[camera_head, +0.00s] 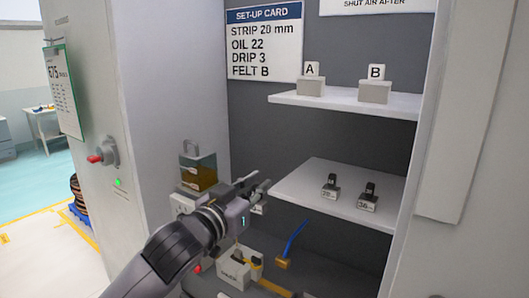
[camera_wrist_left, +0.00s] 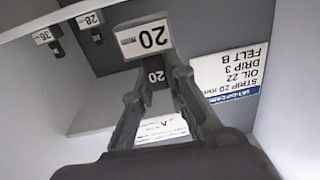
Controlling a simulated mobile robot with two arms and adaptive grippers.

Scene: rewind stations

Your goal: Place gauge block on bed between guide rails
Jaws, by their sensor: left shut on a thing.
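My left gripper (camera_head: 258,188) is shut on the gauge block marked 20. That block, white with a dark grip, shows in the left wrist view (camera_wrist_left: 144,38) between and beyond the fingertips (camera_wrist_left: 156,76). In the head view only a small pale part of it (camera_head: 259,209) shows below the fingers. The gripper is in the cabinet opening, left of the lower shelf and above the machine parts. My right gripper is out of view.
Gauge blocks 28 (camera_head: 329,193) and 36 (camera_head: 367,203) stand on the lower shelf (camera_head: 310,190). Blocks A (camera_head: 311,86) and B (camera_head: 375,91) stand on the upper shelf. An oil container (camera_head: 198,172), a blue-handled tool (camera_head: 292,243) and a pale block (camera_head: 233,274) are near my arm.

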